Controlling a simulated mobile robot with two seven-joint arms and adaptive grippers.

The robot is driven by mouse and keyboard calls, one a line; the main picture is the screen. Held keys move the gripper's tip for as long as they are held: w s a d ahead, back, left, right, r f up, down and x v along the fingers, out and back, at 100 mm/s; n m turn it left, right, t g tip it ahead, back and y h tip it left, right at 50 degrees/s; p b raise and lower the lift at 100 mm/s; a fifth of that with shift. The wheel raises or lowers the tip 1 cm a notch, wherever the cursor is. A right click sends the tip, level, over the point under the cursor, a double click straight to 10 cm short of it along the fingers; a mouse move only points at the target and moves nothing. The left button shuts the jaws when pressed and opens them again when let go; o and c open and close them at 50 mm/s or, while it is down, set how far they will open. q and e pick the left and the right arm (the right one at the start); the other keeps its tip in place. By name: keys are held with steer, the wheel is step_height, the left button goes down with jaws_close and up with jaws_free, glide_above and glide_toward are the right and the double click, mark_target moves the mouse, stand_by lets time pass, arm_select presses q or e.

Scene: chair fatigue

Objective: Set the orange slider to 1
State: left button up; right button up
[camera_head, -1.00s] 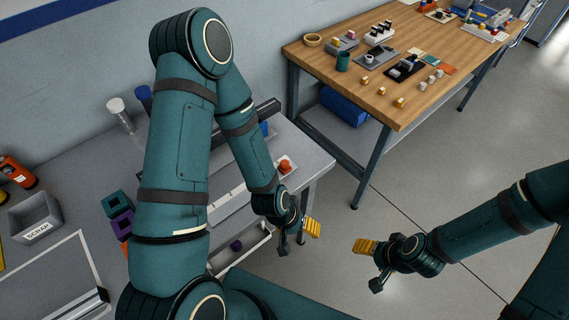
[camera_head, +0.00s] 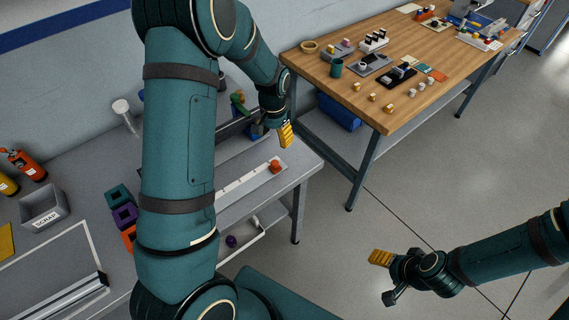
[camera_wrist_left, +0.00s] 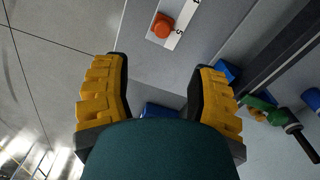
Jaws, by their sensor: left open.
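The orange slider (camera_head: 276,167) sits near the right end of a white scale strip (camera_head: 240,186) on the grey bench. In the left wrist view the orange slider (camera_wrist_left: 162,27) is at the top, beside a printed 5 on the strip. My left gripper (camera_head: 275,131) is open and empty, above the bench beyond the slider. In the left wrist view my left gripper (camera_wrist_left: 162,68) has its yellow-padded fingers spread, with the slider ahead of the gap and not between them. My right gripper (camera_head: 382,279) is open and empty over the floor. The 1 mark is not readable.
My left arm hides part of the bench and strip. Teal, purple and orange blocks (camera_head: 124,216) and a SCRAP bin (camera_head: 43,207) stand at left. A dark rail (camera_wrist_left: 285,57) and blue, green and dark items lie near the left gripper. A wooden table (camera_head: 430,62) stands behind.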

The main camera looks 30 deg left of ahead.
mark_target(275, 162)
arm_select(q)
steer(key=f, duration=0.6)
steer(key=f+b, duration=0.1)
steer(key=f, duration=0.6)
steer(key=shift+a+f, duration=0.2)
steer(key=shift+f, duration=0.1)
jaws_close()
